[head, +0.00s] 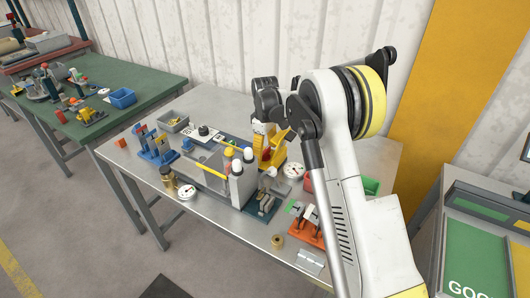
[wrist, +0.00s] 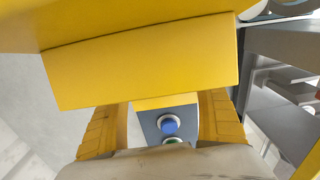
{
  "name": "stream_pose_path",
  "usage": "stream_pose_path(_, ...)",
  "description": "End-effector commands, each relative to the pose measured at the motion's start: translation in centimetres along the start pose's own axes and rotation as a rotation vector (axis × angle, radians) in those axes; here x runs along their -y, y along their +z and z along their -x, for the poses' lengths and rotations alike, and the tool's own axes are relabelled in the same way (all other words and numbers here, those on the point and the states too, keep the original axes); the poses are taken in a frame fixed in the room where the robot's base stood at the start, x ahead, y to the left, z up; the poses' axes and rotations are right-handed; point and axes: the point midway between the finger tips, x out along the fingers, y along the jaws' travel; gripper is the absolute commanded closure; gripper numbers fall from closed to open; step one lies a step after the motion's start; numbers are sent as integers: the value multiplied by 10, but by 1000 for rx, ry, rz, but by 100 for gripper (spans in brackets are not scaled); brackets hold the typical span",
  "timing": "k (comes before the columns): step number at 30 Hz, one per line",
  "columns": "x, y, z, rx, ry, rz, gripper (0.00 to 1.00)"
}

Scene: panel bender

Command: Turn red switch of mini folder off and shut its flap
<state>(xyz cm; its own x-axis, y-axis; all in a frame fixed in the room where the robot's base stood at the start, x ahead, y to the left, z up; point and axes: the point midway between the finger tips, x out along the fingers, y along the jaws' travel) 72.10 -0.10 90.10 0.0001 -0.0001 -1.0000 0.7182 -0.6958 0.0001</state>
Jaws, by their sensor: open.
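The mini folder (head: 215,170) stands mid-table in the head view, grey with white cylinders and a yellow bar. My gripper (head: 270,145) is at its far right side, beside yellow parts that partly merge with it. In the wrist view my gripper (wrist: 165,108) is open, its yellow fingers apart. Between and beyond them is a small grey-and-yellow box (wrist: 150,121) with a blue button (wrist: 169,126) and a partly hidden green one. A wide yellow panel (wrist: 145,62) hangs over the box; I cannot tell whether it is the flap. No red switch is clearly visible.
Gauges, a blue clamp stand (head: 157,150), a grey bin (head: 173,122) and an orange rack (head: 310,225) crowd the metal table (head: 215,100). A green table (head: 130,100) stands at left. The wall is close behind. My arm hides part of the table's right side.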

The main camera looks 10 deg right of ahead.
Motion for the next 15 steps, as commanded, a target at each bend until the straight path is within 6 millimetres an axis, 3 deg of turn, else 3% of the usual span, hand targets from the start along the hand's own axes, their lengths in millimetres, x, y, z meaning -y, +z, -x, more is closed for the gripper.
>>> stream_pose_path(5,0,0,12,0,0,0,19)
stream_pose_path(15,0,0,84,0,0,0,19)
